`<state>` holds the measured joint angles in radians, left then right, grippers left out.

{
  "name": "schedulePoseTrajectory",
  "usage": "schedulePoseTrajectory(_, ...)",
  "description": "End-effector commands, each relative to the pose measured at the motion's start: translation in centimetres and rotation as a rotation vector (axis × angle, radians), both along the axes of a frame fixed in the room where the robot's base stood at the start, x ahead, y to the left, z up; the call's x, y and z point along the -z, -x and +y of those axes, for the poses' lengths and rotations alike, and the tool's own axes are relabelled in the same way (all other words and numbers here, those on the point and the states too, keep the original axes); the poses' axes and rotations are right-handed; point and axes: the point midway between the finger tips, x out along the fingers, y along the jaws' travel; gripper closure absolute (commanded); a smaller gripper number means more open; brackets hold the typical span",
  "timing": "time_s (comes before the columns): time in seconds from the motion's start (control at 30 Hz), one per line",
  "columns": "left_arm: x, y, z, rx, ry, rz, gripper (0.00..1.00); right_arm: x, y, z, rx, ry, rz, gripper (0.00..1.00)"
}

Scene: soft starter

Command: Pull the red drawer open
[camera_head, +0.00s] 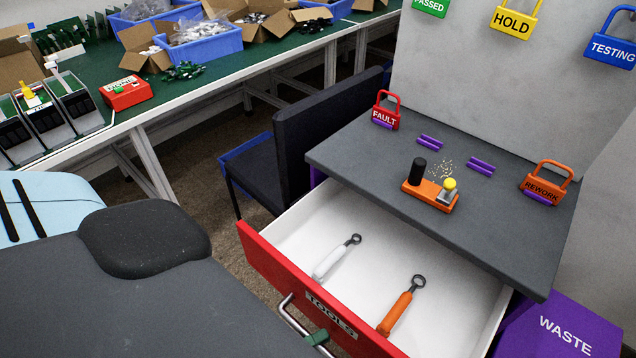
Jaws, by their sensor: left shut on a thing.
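The red drawer (262,262) labelled TOOLS stands pulled out from under the dark grey worktop, its white inside showing. Its metal bar handle (290,317) is on the front panel, near the bottom edge of the view. My left gripper (317,338) is at this handle and shut on it. Only a small green fingertip part shows; the rest is hidden or out of frame. My right gripper is not in view. A white-handled tool (330,262) and an orange-handled tool (397,309) lie in the drawer.
The worktop (380,160) carries an orange fixture (431,194), a red FAULT lock (386,116) and an orange REWORK lock (543,187). A purple WASTE bin (560,325) stands at lower right. A dark chair (300,140) is behind the drawer. A green bench (215,75) runs behind.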

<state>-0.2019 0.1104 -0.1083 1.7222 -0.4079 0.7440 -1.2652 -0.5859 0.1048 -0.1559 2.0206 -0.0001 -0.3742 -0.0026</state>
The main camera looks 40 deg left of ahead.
Motion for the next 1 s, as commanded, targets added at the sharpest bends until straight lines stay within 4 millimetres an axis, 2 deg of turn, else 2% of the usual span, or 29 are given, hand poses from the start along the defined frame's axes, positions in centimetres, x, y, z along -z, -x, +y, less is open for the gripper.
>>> schedulePoseTrajectory(0.17, 0.0, 0.0, 0.0, 0.000, 0.000, -0.001, 1.00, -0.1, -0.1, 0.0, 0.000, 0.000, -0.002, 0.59)
schedulePoseTrajectory(0.2, 0.0, 0.0, 0.0, 0.000, 0.000, -0.001, 0.83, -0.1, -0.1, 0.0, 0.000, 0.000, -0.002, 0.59)
schedulePoseTrajectory(0.37, 0.0, 0.0, 0.0, 0.000, 0.000, 0.000, 0.64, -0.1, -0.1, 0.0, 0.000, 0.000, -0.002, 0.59)
schedulePoseTrajectory(0.73, 0.2, 0.6, 0.3, 0.000, 0.000, 0.003, 0.64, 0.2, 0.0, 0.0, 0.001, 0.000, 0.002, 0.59)
schedulePoseTrajectory(1.0, 1.1, 4.3, 2.0, 0.000, 0.000, 0.005, 0.64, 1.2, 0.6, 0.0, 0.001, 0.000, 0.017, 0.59)
